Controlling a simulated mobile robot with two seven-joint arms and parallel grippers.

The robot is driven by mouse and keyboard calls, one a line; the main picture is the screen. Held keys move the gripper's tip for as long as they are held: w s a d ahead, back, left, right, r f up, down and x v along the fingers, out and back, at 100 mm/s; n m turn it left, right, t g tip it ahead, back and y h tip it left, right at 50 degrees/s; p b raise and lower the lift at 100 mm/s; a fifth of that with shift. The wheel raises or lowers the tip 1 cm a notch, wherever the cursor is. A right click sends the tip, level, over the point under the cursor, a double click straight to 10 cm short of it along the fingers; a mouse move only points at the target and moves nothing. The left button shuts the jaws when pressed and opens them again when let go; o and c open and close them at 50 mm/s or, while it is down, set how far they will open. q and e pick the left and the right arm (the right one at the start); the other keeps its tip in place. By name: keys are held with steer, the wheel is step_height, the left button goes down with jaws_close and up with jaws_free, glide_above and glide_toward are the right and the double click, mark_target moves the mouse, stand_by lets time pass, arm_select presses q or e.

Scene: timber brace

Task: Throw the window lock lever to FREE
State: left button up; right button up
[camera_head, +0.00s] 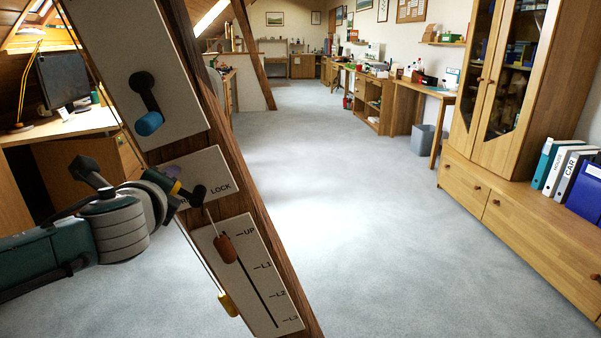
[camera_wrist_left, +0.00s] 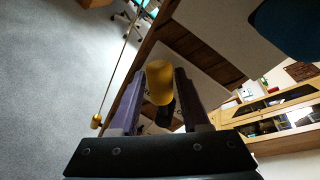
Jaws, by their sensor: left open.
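The window lock lever has a yellow grip (camera_head: 176,188) and a dark pivot on a pale plate marked LOCK (camera_head: 220,186), mounted on the slanting timber brace. Its first word is hidden behind my left gripper (camera_head: 173,181). In the left wrist view the yellow grip (camera_wrist_left: 160,82) stands between the two purple fingers of my left gripper (camera_wrist_left: 160,100). The fingers are open around it; I cannot tell whether either touches it. The lever points left, toward my gripper, in the head view. My right gripper is not in view.
Above is a panel with a blue-handled crank (camera_head: 149,122). Below is a slider panel with a red-brown knob (camera_head: 226,249) near UP. A yellow cord pull (camera_head: 228,303) hangs close by. A desk with a monitor (camera_head: 63,78) stands left; the floor right of the brace is clear.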

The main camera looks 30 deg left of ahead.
arm_select(q)
steer(key=p+v, duration=0.2)
steer(key=v, duration=0.7)
steer(key=shift+s+d, duration=0.25)
steer(key=shift+d, duration=0.1)
steer(key=shift+r, duration=0.1)
steer(key=s+d+r+n+g+h+p, duration=0.35)
steer(key=s+d+n+h+p, duration=0.35)
steer(key=d, duration=0.4)
steer(key=s+d+r+n+g+h+p, duration=0.35)
steer(key=s+d+n, duration=0.45)
steer(key=d, duration=0.4)
step_height(320, 180, up, 36)
steer(key=a+p, duration=0.1)
steer(key=p, duration=3.6)
steer(key=shift+m+p, duration=0.3)
steer(key=shift+w, duration=0.1)
